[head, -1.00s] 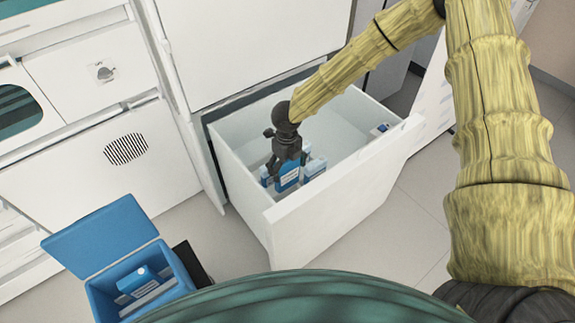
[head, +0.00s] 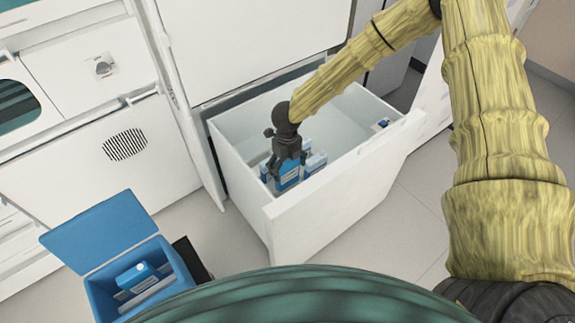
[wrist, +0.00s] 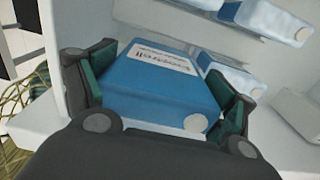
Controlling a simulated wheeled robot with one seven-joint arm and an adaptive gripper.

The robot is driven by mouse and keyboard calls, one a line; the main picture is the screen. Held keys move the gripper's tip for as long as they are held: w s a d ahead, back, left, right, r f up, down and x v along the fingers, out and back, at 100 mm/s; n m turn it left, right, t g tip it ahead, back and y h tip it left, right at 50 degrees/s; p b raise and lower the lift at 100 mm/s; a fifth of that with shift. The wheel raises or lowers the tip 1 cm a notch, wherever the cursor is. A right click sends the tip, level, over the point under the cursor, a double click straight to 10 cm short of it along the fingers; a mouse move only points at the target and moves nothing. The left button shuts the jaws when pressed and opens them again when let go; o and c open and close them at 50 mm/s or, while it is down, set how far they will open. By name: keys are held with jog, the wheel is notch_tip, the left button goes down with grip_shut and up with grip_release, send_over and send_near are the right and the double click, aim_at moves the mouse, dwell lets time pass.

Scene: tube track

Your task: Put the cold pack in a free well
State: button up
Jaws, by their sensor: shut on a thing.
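My gripper (head: 286,170) is inside the open white drawer, pointing down. It is shut on a blue cold pack with a white label (wrist: 155,80), one finger on each side of it in the wrist view. The pack (head: 289,178) also shows below my gripper in the head view. Whether it touches the drawer floor is hidden. The blue cooler box (head: 103,300) stands open at lower left, with its lid (head: 100,230) tipped back. One blue pack (head: 136,273) sits inside it, beside pale dividers. The cooler's near wells are partly hidden by my body.
Another pack (head: 316,163) is close to the right of my gripper in the drawer. Several paler packs (wrist: 275,18) lie beyond it in the wrist view. The drawer's front wall (head: 330,205) stands between my gripper and the open floor. A small item (head: 381,124) lies at the drawer's right end.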

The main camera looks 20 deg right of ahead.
aim_at(287, 182)
jog(key=shift+f+b, duration=0.45)
jog(key=shift+f, duration=1.15)
jog(key=shift+f, duration=0.1)
jog(key=shift+f+b, duration=0.5)
jog(key=shift+f, duration=0.65)
jog(key=shift+f, duration=0.1)
jog(key=shift+f+b, duration=0.6)
jog(key=shift+f, duration=0.7)
jog(key=shift+f, duration=0.2)
jog(key=shift+f, duration=0.2)
jog(key=o, duration=1)
